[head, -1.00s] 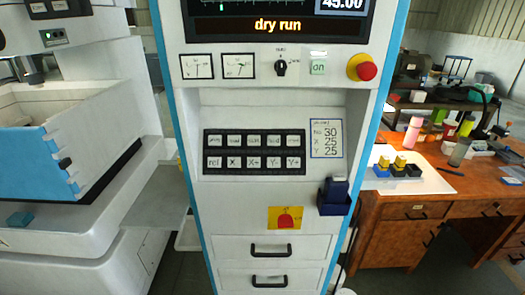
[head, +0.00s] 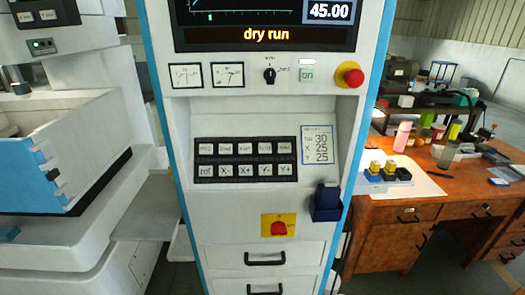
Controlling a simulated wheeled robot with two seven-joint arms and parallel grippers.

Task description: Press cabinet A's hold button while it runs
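A tall white control cabinet (head: 215,110) with blue edges fills the middle of the head view. Its screen (head: 265,15) shows "dry run" in orange letters and the value 45.00. Below it, a black keypad (head: 245,184) carries two rows of pale buttons. The lower row reads ref, X-, X+, Y-, Y+. The upper-row labels (head: 245,148) are too small to read surely, so I cannot tell which is hold. No "A" marking is readable. Neither of my grippers is in view.
A red emergency knob (head: 354,77), a rotary switch (head: 269,75) and an "on" button (head: 307,74) sit above the keypad. A dark blue holder (head: 326,204) juts out at lower right. A machine tank (head: 60,150) stands left, a cluttered wooden desk (head: 440,206) right.

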